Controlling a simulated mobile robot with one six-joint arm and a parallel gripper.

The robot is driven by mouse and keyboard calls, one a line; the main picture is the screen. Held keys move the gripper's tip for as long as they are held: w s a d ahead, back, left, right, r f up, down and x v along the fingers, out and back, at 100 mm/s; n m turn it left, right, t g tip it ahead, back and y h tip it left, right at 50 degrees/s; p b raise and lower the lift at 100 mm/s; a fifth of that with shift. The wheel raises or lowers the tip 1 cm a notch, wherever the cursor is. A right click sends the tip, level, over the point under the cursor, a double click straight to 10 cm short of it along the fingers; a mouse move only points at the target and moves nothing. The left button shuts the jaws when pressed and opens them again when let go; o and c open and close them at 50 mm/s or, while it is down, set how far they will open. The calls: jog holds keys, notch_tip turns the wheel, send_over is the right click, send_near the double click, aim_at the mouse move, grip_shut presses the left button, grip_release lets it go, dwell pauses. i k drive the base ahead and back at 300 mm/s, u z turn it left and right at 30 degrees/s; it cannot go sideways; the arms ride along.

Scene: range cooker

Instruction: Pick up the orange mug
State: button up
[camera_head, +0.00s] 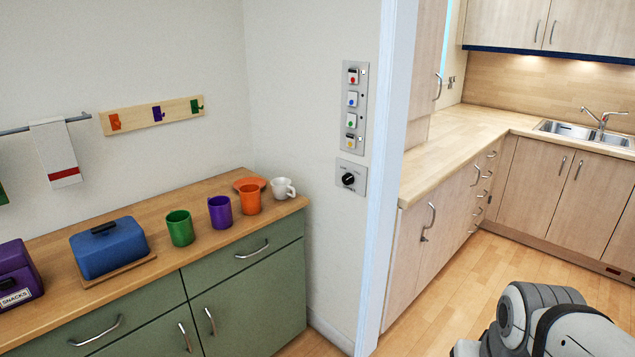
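The orange mug (250,200) stands upright on the wooden top of the green cabinet, near its right end. A purple mug (220,212) is just to its left, and a white mug (283,188) is to its right. An orange saucer or plate (249,184) lies behind it, partly hidden by the mug. Part of my arm shows at the lower right, far from the mug. My gripper is not in view.
A green mug (180,228), a blue lidded box (109,248) and a purple snacks box (17,275) share the wooden countertop (150,205). A wall with a switch panel (354,108) and a white door frame (388,170) stand right of the cabinet. Open floor (455,285) lies beyond the frame.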

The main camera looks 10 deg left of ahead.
aim_at(248, 198)
jog(key=i, duration=2.2)
jog(key=u, duration=2.5)
jog(key=i, duration=1)
